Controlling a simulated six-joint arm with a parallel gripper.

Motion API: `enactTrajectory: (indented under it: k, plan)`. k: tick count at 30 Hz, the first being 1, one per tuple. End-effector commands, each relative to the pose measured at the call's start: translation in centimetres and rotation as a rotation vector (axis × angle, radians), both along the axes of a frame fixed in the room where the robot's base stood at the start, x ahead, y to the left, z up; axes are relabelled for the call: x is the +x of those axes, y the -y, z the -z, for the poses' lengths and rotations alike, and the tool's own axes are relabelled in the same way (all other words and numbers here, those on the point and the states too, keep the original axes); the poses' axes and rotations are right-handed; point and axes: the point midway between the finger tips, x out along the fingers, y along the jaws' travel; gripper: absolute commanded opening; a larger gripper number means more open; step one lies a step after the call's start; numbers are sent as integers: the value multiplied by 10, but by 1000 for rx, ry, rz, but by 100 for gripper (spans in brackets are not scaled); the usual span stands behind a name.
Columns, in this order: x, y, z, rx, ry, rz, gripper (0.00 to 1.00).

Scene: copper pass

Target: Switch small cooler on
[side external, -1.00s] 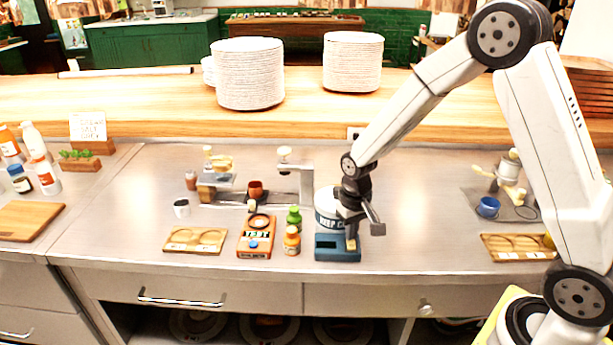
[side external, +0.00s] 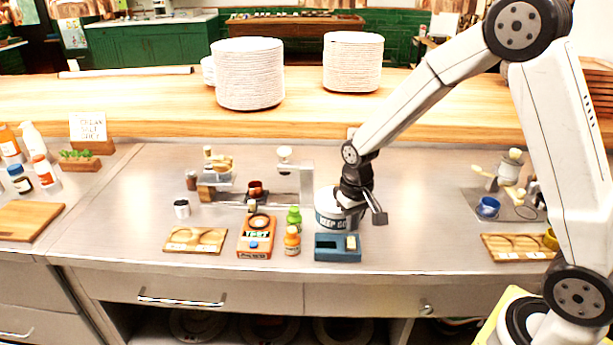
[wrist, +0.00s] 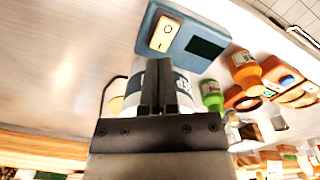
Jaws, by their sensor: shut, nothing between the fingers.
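The small cooler is a white tub with blue lettering (side external: 328,222) behind a blue base (side external: 324,254) on the steel counter. The base also shows at the top of the wrist view (wrist: 147,25). It carries a cream rocker switch (wrist: 165,33) with dark marks and a dark panel (wrist: 205,46); the switch also shows in the side view (side external: 351,242). I cannot tell which way the rocker is pressed. My gripper (wrist: 157,68) is shut and empty, above and behind the switch, in front of the tub in the wrist view. It looks apart from the switch.
Green (side external: 294,217) and orange (side external: 292,241) bottles and an orange device (side external: 257,240) stand left of the cooler. A wooden tray (side external: 196,240) lies further left. A blue cup (side external: 488,207) stands right. The counter between cooler and cup is clear.

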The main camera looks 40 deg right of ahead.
Motion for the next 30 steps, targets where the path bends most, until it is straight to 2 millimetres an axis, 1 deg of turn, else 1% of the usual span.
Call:
enactTrajectory:
  k: [18, 24, 30]
  plan:
    - [1, 0, -36, 0, 3, 0, 0]
    - [0, 0, -41, -1, 2, 0, 0]
    - [0, 0, -41, 0, 1, 0, 0]
